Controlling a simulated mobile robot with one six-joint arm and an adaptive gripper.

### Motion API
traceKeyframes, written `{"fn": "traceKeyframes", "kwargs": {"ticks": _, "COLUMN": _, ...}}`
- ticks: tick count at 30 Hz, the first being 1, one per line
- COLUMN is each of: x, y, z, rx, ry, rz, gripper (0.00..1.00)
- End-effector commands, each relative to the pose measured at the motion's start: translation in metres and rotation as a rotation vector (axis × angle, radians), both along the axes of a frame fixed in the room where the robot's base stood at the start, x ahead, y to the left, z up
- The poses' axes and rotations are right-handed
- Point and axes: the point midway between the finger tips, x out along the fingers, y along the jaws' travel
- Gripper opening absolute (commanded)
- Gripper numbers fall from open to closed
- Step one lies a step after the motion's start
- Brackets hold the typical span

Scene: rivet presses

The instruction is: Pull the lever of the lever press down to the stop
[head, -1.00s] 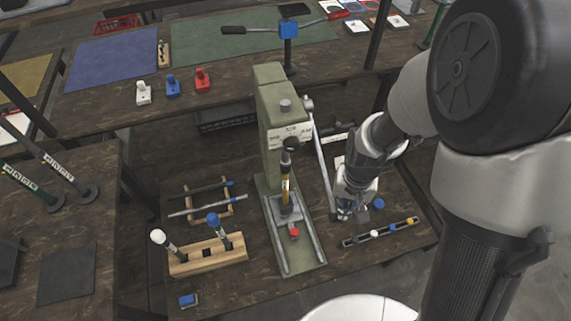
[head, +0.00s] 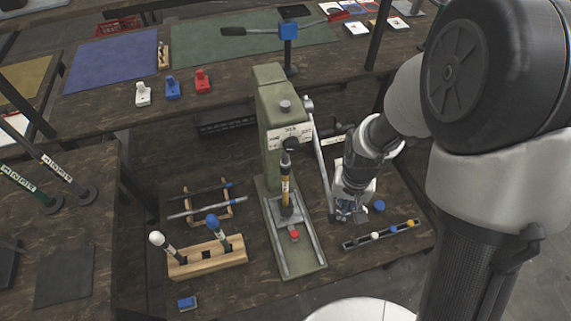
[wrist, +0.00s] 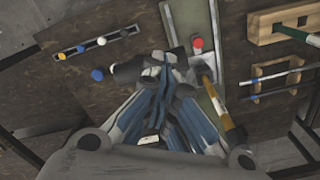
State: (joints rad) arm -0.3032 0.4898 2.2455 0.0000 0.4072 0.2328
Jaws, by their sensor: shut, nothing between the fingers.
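The lever press (head: 268,150) is a tall green-grey column on a flat base, in the middle of the head view. Its pale lever (head: 320,155) pivots at the column's upper right side and points steeply down. Its lower end comes close to my gripper (head: 346,215), just right of the press base. In the wrist view my gripper (wrist: 162,66) has its blue-grey fingers together with nothing between them. A dark cylindrical part (wrist: 127,73), perhaps the lever's grip, lies beside the fingertips; I cannot tell whether they touch. A red button (head: 294,235) sits on the press base.
A wooden block (head: 190,263) with two handled tools stands left of the press. Bare bench lies in front of the rack.

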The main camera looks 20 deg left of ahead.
Motion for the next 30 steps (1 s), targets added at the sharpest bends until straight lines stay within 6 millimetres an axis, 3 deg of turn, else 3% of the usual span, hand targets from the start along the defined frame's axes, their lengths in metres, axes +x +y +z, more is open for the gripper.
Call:
{"fn": "traceKeyframes", "kwargs": {"ticks": 13, "x": -0.001, "y": 0.000, "z": 0.001, "rx": 0.000, "ry": -0.002, "rz": 0.000, "gripper": 0.00}}
{"fn": "traceKeyframes", "kwargs": {"ticks": 24, "x": -0.021, "y": -0.014, "z": 0.048, "rx": 0.000, "ry": -0.001, "rz": 0.000, "gripper": 0.00}}
{"fn": "traceKeyframes", "kwargs": {"ticks": 30, "x": -0.025, "y": -0.017, "z": 0.052, "rx": 0.000, "ry": 0.001, "rz": 0.000, "gripper": 0.00}}
